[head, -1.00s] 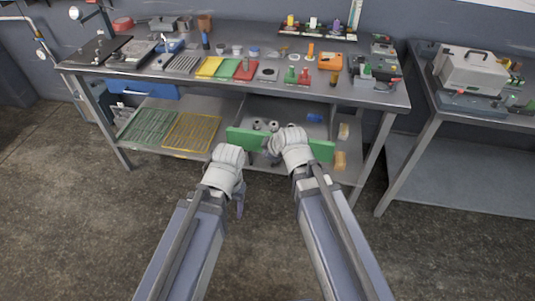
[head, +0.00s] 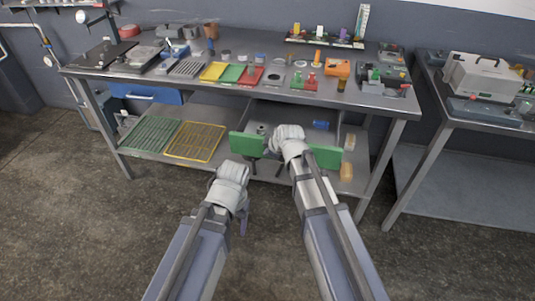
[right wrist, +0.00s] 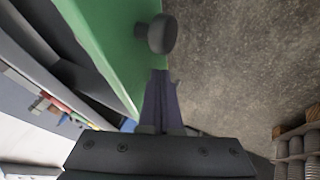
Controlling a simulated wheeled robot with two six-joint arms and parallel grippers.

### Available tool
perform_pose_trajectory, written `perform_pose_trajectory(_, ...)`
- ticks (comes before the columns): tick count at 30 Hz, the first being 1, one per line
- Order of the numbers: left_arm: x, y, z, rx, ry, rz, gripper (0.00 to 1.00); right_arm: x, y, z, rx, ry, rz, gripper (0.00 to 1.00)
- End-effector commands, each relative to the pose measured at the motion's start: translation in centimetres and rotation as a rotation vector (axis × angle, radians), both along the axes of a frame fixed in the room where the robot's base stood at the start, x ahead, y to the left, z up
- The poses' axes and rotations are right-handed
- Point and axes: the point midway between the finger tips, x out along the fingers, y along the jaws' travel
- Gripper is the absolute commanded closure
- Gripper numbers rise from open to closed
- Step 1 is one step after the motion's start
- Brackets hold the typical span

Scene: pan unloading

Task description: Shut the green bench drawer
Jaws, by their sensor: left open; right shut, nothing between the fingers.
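The green drawer front (head: 247,145) is below the bench top in the head view, and the drawer stands pulled out with its inside showing. My right forearm and wrist cover the middle of the front. In the right wrist view, the green front (right wrist: 104,40) fills the upper left and carries a dark round knob (right wrist: 162,34). My right gripper (right wrist: 160,73) is shut and empty, its fingertips just below the knob in that picture; contact with the front cannot be told. My left gripper (head: 242,222) is open and empty, pointing down over the floor in front of the bench.
The bench top (head: 215,92) carries several trays, tools and parts. A green rack (head: 150,134) and a yellow rack (head: 194,142) lie on the lower shelf left of the drawer. A blue drawer (head: 147,94) is at the left. A second bench (head: 440,128) stands right. The floor in front is clear.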

Motion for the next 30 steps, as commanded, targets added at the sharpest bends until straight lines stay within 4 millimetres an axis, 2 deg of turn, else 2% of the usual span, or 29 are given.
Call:
perform_pose_trajectory(5,0.0,0.0,0.0,0.0,0.0,0.0,0.35,0.3,-0.1,0.0,0.0,0.0,0.0,1.0)
perform_pose_trajectory(11,0.0,0.0,0.0,0.0,0.0,0.0,0.35,2.8,-0.8,0.0,0.0,-0.001,-0.001,1.0)
perform_pose_trajectory(24,0.0,0.0,0.0,0.0,0.0,0.0,0.35,14.0,-4.4,0.0,0.001,-0.001,-0.002,1.0)
perform_pose_trajectory(30,0.0,0.0,0.0,0.0,0.0,0.0,0.35,18.4,-5.9,0.0,0.0,-0.001,-0.001,1.0)
